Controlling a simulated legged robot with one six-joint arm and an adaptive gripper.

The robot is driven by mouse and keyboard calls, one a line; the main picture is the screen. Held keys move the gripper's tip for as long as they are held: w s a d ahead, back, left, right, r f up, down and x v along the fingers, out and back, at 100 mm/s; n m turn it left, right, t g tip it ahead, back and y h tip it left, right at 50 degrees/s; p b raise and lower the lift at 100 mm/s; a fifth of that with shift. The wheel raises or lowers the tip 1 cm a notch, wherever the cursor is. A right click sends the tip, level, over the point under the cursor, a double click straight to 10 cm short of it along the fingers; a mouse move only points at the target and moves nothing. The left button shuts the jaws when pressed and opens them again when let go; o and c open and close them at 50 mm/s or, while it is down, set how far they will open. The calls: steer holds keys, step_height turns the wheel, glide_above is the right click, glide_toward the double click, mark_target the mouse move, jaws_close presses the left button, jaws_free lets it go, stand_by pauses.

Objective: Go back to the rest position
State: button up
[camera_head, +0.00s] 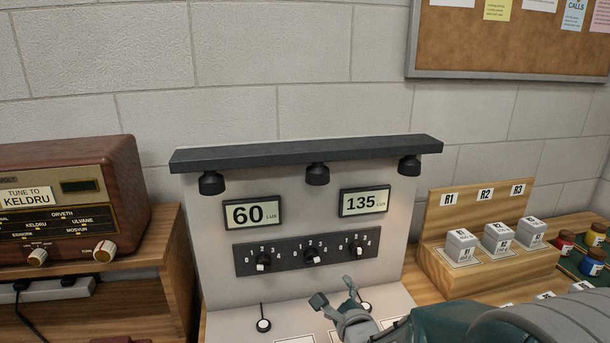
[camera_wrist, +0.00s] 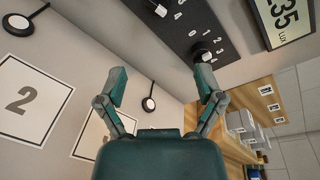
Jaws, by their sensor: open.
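My gripper (camera_head: 333,293) is open and empty in front of the lower right part of the grey light panel (camera_head: 220,290). In the wrist view my gripper (camera_wrist: 161,84) has its two fingers spread apart. The right finger appears close to a knob (camera_wrist: 201,53) on the dark switch strip; I cannot tell whether they touch. The strip (camera_head: 288,263) carries three numbered knobs: left (camera_head: 263,263), middle (camera_head: 313,257) and right (camera_head: 357,250). The displays above read 60 lux (camera_head: 252,214) and 135 lux (camera_head: 365,202).
A lamp bar (camera_head: 305,153) overhangs the panel. Round sensors (camera_head: 264,325) stand on its base, one partly behind my gripper. A radio (camera_head: 70,200) sits left. A wooden rack (camera_head: 470,275) with white blocks and several small jars (camera_head: 592,262) stand right.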

steer(key=s+d+r+n+g+h, duration=0.1)
steer(key=s+d+r+n+g, duration=0.1)
steer(key=s+n, duration=0.6)
steer(key=s+d+r+n+g+h, duration=0.1)
steer(key=s+d+r+n+g, duration=0.1)
steer(key=s+n, duration=0.5)
steer(key=s+d+r+n+g+h, duration=0.1)
steer(key=s+d+r+n+g, duration=0.1)
steer(key=s+d+n+g, duration=0.2)
steer(key=s+n+g, duration=0.2)
steer(key=s+n, duration=0.2)
steer(key=s, duration=0.2)
steer(key=shift+s+r+n, duration=0.15)
steer(key=shift+n, duration=0.15)
